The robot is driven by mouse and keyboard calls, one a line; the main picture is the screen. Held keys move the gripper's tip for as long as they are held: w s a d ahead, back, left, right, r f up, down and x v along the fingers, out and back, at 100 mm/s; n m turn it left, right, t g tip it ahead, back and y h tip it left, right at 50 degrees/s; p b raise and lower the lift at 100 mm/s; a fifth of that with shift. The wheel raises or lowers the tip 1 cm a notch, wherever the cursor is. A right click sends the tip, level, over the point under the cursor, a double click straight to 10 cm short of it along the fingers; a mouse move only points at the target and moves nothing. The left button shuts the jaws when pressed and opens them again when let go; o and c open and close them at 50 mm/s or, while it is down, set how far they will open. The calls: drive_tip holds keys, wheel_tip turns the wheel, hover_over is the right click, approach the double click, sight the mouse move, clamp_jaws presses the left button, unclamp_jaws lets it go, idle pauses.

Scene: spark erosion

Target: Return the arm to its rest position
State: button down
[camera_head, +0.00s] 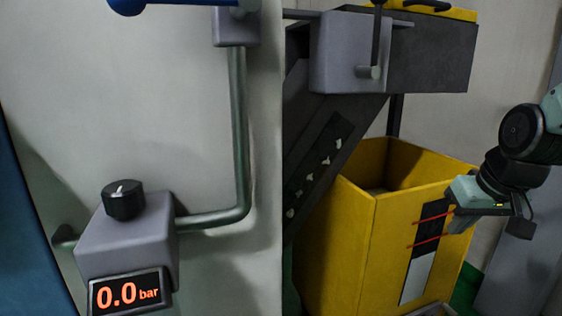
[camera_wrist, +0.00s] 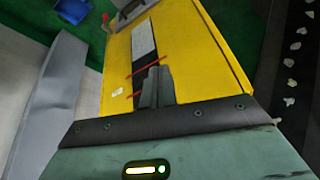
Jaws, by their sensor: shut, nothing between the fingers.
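My arm comes in from the right edge in the head view, bent, with its wrist in front of the yellow bin (camera_head: 345,235). My gripper (camera_head: 460,222) hangs in front of the bin's right-hand face and is shut and empty. In the wrist view my gripper's fingers (camera_wrist: 154,88) are together, over the black strip on the yellow bin (camera_wrist: 205,60). Whether the fingertips touch the bin cannot be told.
A grey pressure box (camera_head: 125,240) has a black knob (camera_head: 123,199) and a display reading 0.0 bar (camera_head: 130,292). A pipe (camera_head: 240,130) rises from it. A dark sloping chute (camera_head: 325,150) runs beside the bin. Green floor (camera_wrist: 35,45) shows in the wrist view.

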drive_tip(key=s+f+g, duration=0.2)
drive_tip(key=s+f, duration=0.7)
drive_tip(key=s+a+r+n+g, duration=0.1)
drive_tip(key=s+a+n+g, duration=0.1)
drive_tip(key=s+a+n, duration=0.5)
drive_tip(key=s+a+r+n+g, duration=0.1)
drive_tip(key=s+a+r, duration=0.1)
drive_tip(key=s+a, duration=0.65)
wheel_tip(320, 180, up, 30)
drive_tip(key=w+a+p, duration=0.2)
drive_tip(key=a+p, duration=0.1)
drive_tip(key=p, duration=2.7)
drive_tip(key=shift+w+r+p, duration=0.2)
drive_tip(key=shift+w+p, duration=0.1)
drive_tip(key=shift+p, duration=0.05)
